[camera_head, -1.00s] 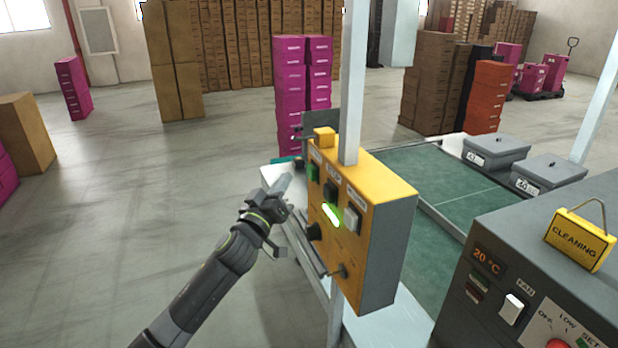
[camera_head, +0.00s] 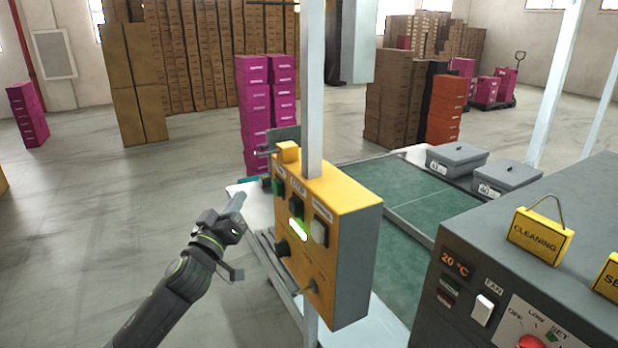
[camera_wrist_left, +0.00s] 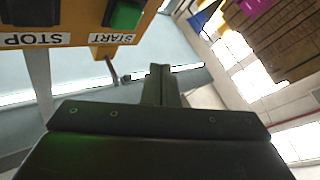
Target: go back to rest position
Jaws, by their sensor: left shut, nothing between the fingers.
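My left gripper (camera_head: 237,203) is shut and empty. In the head view it is in the air just left of the yellow control box (camera_head: 345,262), with a gap between them. The box carries a green button (camera_head: 278,186), dark and white switches, and a lit green lamp (camera_head: 298,230). My right gripper is not in view.
A grey machine (camera_head: 480,262) with a CLEANING sign (camera_head: 540,236) stands at right. A white post (camera_head: 313,90) rises behind the control box. Pink box stacks (camera_head: 254,110) stand behind.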

